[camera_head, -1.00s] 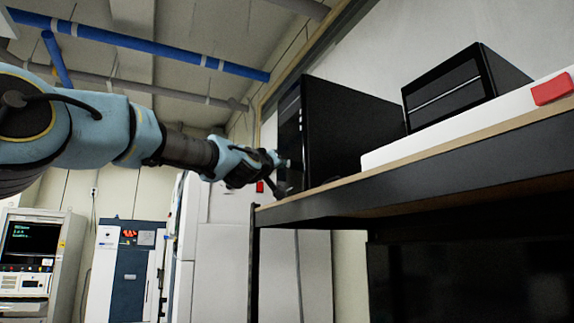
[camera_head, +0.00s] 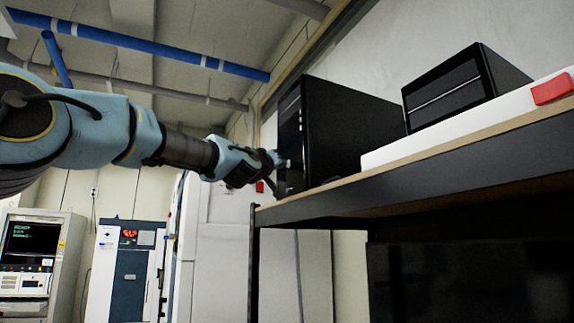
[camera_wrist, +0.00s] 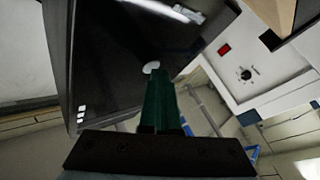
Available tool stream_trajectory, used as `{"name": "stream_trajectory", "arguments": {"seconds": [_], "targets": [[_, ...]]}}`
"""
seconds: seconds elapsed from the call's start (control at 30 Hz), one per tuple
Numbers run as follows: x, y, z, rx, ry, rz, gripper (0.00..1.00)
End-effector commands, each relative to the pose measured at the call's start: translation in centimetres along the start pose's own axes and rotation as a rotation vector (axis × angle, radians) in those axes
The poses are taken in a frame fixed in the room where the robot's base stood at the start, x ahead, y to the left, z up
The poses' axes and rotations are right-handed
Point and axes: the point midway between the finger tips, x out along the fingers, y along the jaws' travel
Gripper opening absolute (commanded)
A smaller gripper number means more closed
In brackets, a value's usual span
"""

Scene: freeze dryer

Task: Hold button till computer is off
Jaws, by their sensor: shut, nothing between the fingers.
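A black computer tower (camera_head: 345,130) stands upright on a shelf in the head view. My gripper (camera_head: 282,160) is at its front face, on the left side of the tower. In the wrist view, the tower's dark front panel (camera_wrist: 110,50) fills the upper middle. My gripper's green fingers (camera_wrist: 158,78) are shut and empty, with their tips at a pale rounded spot (camera_wrist: 151,67) on that panel. The spot may be the button; the fingers partly cover it. I cannot tell whether the tips press on it or whether the computer is on.
The shelf's edge (camera_head: 430,192) runs just right of my gripper. A smaller black box (camera_head: 455,92) sits on a white slab (camera_head: 480,115) with a red patch. A cabinet with a screen (camera_head: 30,240) and a blue-white machine (camera_head: 130,265) stand at the back left.

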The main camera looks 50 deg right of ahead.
Motion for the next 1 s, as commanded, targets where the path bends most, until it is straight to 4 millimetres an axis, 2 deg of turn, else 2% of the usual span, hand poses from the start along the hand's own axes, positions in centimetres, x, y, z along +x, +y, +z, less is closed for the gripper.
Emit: {"name": "stream_trajectory", "arguments": {"seconds": [1.0], "targets": [[-1.1,-0.8,-0.8,0.0,0.0,0.0,0.0]]}}
